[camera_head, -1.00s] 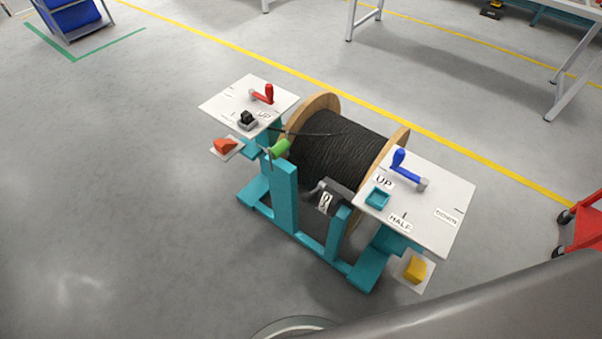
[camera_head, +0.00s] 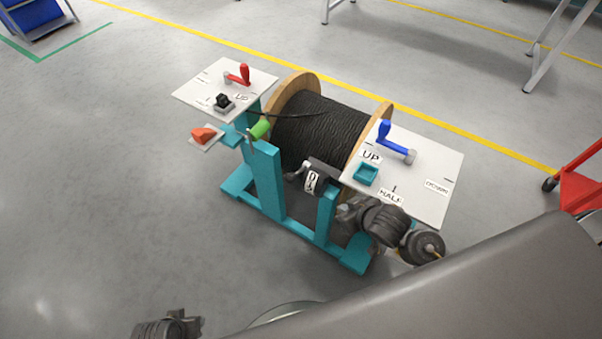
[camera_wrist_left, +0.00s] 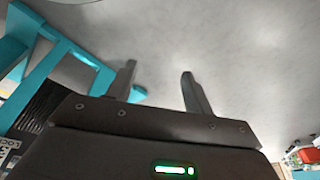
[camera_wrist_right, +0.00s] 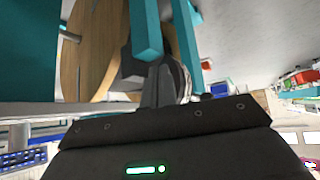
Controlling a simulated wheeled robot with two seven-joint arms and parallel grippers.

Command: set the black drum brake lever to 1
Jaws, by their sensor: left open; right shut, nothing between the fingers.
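The drum (camera_head: 325,130) wound with black cable sits between wooden flanges on the teal stand. A dark brake box (camera_head: 322,168) with a small white label (camera_head: 312,181) is at its front. A short grey-black lever (camera_head: 294,176) sticks out from the box's left side; its exact setting cannot be read. My right gripper (camera_head: 345,209) is right of the label, below the right panel, apart from the lever. In the right wrist view its fingers (camera_wrist_right: 160,84) are together and empty, with the stand close ahead. My left gripper (camera_wrist_left: 157,72) is open and empty over floor, far from the lever.
The left panel (camera_head: 190,92) carries a red lever (camera_head: 243,73) and a black knob (camera_head: 222,101). A green handle (camera_head: 260,129) is beside it.

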